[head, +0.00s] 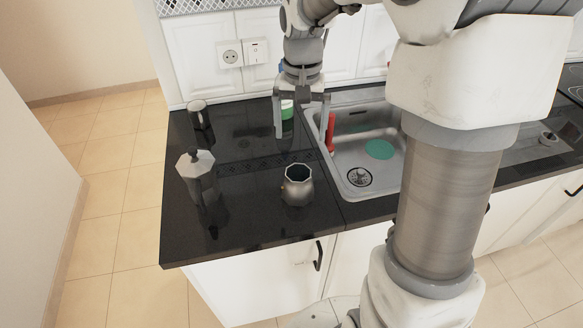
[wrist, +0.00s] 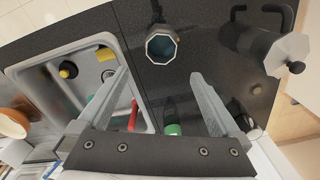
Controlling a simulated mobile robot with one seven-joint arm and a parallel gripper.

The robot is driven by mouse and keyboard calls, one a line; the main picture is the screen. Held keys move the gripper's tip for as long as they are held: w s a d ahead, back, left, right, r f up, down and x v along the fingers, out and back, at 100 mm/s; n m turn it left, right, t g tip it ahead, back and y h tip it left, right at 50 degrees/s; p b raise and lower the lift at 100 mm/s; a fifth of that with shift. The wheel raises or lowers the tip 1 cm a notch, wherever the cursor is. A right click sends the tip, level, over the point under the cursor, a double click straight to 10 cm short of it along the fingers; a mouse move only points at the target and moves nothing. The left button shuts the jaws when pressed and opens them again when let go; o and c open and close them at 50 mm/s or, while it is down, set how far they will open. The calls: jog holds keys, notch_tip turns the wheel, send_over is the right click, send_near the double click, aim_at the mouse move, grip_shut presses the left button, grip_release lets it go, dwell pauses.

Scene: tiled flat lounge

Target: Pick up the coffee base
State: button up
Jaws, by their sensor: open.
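The coffee base (head: 297,188) is a small, open, faceted metal pot standing upright on the black counter, left of the sink. Its dark hollow inside faces up in the wrist view, where the pot (wrist: 162,46) is at the top middle. My gripper (head: 301,132) is open and empty above the counter, farther back than the coffee base and apart from it. In the wrist view the two fingers (wrist: 160,80) point towards the base, with bare counter between them.
A taller moka pot (head: 197,175) stands left of the base, and a metal mug (head: 199,113) is at the back left. A green-topped object (head: 287,109) and a red object (head: 330,132) are near my gripper. The sink (head: 350,185) lies right; counter around the base is clear.

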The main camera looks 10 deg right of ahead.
jog(key=b, duration=0.1)
send_near(298, 174)
jog(key=s+f, duration=0.1)
jog(key=f, duration=0.1)
jog(key=s+f, duration=0.1)
jog(key=f, duration=0.1)
jog(key=s+f, duration=0.1)
jog(key=f, duration=0.2)
jog(key=shift+s+a, duration=0.1)
jog(key=shift+a, duration=0.3)
jog(key=shift+r, duration=0.1)
jog(key=c, duration=1.3)
jog(key=shift+r, duration=0.2)
